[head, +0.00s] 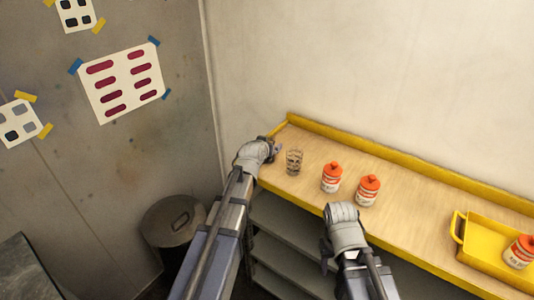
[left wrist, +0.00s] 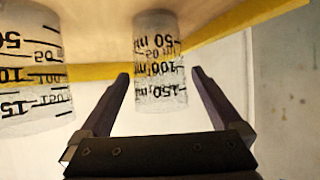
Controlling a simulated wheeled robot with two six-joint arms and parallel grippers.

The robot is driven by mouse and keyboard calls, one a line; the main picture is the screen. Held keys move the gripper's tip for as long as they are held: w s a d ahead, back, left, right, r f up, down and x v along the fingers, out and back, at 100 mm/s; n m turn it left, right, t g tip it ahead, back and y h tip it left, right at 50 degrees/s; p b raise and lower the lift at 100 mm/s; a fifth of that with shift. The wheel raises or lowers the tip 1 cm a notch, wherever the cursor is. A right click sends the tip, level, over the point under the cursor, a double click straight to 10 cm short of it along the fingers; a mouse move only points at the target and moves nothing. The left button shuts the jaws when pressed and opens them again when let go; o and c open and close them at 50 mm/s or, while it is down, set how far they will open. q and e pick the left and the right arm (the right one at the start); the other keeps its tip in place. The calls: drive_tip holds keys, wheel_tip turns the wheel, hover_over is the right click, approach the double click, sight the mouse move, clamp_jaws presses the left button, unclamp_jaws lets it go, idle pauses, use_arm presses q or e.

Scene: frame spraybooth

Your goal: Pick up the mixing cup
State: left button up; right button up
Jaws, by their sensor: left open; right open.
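Two clear mixing cups with black measuring marks show in the left wrist view. One cup (left wrist: 158,62) is between the spread fingers of my left gripper (left wrist: 160,85), which is open, with no clear contact visible. The other cup (left wrist: 30,75) is beside it, cut off by the left edge. In the head view one clear cup (head: 294,162) stands on the wooden bench top (head: 400,222), just right of my left gripper (head: 275,149); the second is not clearly seen there. My right gripper (head: 341,216) is open and empty at the bench's front edge; its fingers are hard to make out.
Two white bottles with orange caps, one (head: 331,178) and another (head: 368,190), stand right of the cup. A yellow tray (head: 480,248) holds a similar bottle (head: 519,252). A yellow lip (head: 400,166) runs along the bench's back. A lidded bin (head: 172,222) stands left.

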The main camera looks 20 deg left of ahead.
use_arm(q)
drive_tip(key=c, duration=1.4)
drive_tip(key=shift+o, duration=0.2)
drive_tip(key=shift+r, duration=0.1)
